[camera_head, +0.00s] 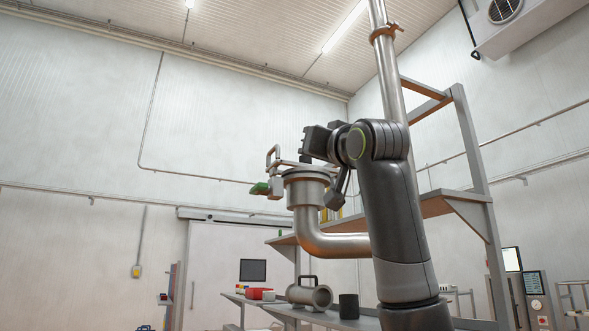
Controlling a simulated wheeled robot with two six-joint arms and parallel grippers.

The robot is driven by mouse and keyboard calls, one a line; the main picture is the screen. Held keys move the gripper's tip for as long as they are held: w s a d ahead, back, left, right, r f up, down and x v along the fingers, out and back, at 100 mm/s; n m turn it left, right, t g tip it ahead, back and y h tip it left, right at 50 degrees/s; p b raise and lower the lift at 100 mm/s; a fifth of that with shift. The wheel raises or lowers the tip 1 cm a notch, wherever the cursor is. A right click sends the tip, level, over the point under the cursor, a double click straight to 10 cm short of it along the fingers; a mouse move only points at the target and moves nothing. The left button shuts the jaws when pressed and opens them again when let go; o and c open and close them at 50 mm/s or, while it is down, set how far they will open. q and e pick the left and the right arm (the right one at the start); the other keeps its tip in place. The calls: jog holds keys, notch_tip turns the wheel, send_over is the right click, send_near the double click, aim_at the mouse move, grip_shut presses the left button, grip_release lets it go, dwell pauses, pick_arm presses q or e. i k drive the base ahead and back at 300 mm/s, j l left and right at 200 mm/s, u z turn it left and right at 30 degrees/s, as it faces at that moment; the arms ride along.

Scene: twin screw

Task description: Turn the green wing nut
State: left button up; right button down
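The green wing nut (260,188) is at the left side of the capped end of a bent steel pipe (313,232). A pale metal cap or lid (307,174) sits on top of the pipe end, with a light handle-like bracket (273,158) at its left. One arm of mine, apparently the right, rises from the lower right. The dark end of its gripper (314,142) is above and to the right of the wing nut, apart from it. Its fingers cannot be made out, and the arm hides part of the pipe. My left gripper is not in view.
A vertical steel pipe (391,82) and a metal shelf frame (470,145) stand behind and right of my arm. A bench below holds a metal pipe piece (309,295), a dark cylinder (348,306) and a red object (258,293). The space left of the nut looks clear.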

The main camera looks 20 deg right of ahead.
aim_at(260, 189)
jog(key=k+j, duration=0.75)
jog(key=j, duration=0.2)
